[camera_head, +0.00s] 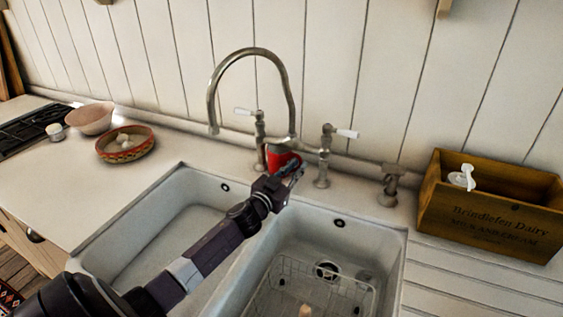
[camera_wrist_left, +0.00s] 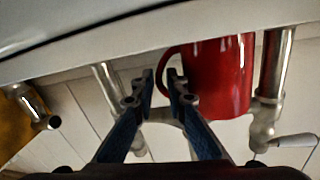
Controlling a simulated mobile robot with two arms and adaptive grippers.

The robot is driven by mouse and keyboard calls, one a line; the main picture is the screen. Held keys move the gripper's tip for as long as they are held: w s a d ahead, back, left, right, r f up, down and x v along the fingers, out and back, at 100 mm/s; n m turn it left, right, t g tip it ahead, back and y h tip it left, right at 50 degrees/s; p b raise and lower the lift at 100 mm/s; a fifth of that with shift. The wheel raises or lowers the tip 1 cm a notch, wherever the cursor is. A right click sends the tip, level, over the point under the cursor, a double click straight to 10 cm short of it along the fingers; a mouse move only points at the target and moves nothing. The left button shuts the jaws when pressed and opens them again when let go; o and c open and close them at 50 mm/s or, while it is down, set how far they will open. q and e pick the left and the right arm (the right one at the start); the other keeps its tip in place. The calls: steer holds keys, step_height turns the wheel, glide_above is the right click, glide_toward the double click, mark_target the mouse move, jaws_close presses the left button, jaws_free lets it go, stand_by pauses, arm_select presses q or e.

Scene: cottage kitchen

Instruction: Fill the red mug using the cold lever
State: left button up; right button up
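The red mug (camera_head: 281,160) stands upright at the back of the sink, below the curved tap (camera_head: 250,54) and between its two uprights. The left gripper (camera_head: 292,176) is in front of the mug, partly hiding it. In the left wrist view, the mug (camera_wrist_left: 222,75) appears upside down, and the left gripper (camera_wrist_left: 160,82) is open with its fingertips near the handle; I cannot tell whether they touch. The tap has a left white-handled lever (camera_head: 245,112) and a right one (camera_head: 347,134). No marking shows which is cold. The right gripper is out of view.
The double sink has a left basin (camera_head: 150,235) and a right basin with a wire rack (camera_head: 335,290). A wooden crate (camera_head: 490,222) stands at right, beside a short metal fitting (camera_head: 389,187). A patterned bowl (camera_head: 126,152) and a pink bowl (camera_head: 90,119) are at left.

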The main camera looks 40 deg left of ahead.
arm_select(q)
steer(key=shift+w, duration=0.3)
steer(key=shift+c, duration=0.6)
jaws_close()
steer(key=shift+r, duration=0.2)
steer(key=shift+r, duration=0.15)
steer(key=s+d+b, duration=0.1)
steer(key=s+b, duration=0.1)
steer(key=s, duration=1.6)
steer(key=shift+d, duration=0.25)
